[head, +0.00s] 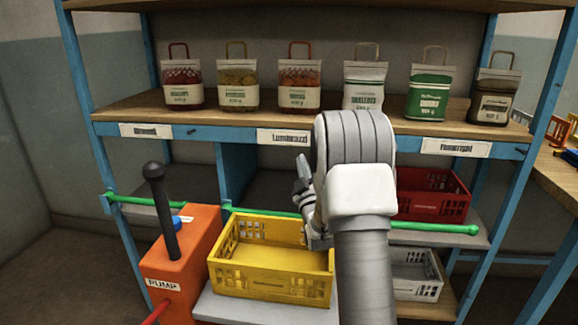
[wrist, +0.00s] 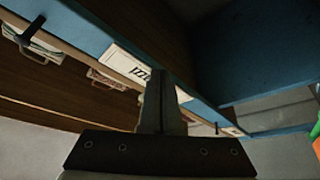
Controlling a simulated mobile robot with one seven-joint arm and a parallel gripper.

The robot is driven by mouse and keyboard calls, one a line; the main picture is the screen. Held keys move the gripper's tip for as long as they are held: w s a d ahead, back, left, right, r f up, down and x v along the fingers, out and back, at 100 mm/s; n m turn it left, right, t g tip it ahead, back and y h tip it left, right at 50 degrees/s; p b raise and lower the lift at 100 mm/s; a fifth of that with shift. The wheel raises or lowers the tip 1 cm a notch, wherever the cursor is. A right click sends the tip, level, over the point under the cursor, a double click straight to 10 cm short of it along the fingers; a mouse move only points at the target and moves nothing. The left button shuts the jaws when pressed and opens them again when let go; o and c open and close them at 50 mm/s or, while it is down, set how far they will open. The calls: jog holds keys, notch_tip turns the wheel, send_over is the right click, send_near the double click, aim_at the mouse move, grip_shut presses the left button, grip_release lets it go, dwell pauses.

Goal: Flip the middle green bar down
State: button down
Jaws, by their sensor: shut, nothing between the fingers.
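A green bar (head: 262,211) runs across the shelf front below the label strip, at the level of the lower bays. Its middle stretch is partly hidden behind my arm and gripper. The left stretch (head: 150,202) and right stretch (head: 435,227) show too. My gripper (head: 303,172) is in front of the middle bay, close to the bar; I cannot tell whether they touch. In the wrist view its fingers (wrist: 161,92) are together and empty, in front of a white label on a blue edge. A sliver of green (wrist: 316,125) shows at the right edge of that view; what it is is unclear.
A yellow crate (head: 270,286) stands below the bar, beside an orange pump box (head: 180,262) with an upright black lever (head: 160,205). A red crate (head: 432,194) sits behind the right stretch. Several bags stand on the upper shelf (head: 235,117). A blue divider (head: 235,172) separates bays.

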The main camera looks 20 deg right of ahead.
jog(key=shift+s+d+f+b, duration=0.3)
jog(key=shift+d+f+b, duration=0.2)
jog(key=shift+f, duration=0.3)
jog(key=shift+s+d+f+b, duration=0.3)
jog(key=shift+d+f+b, duration=0.2)
jog(key=shift+f, duration=0.25)
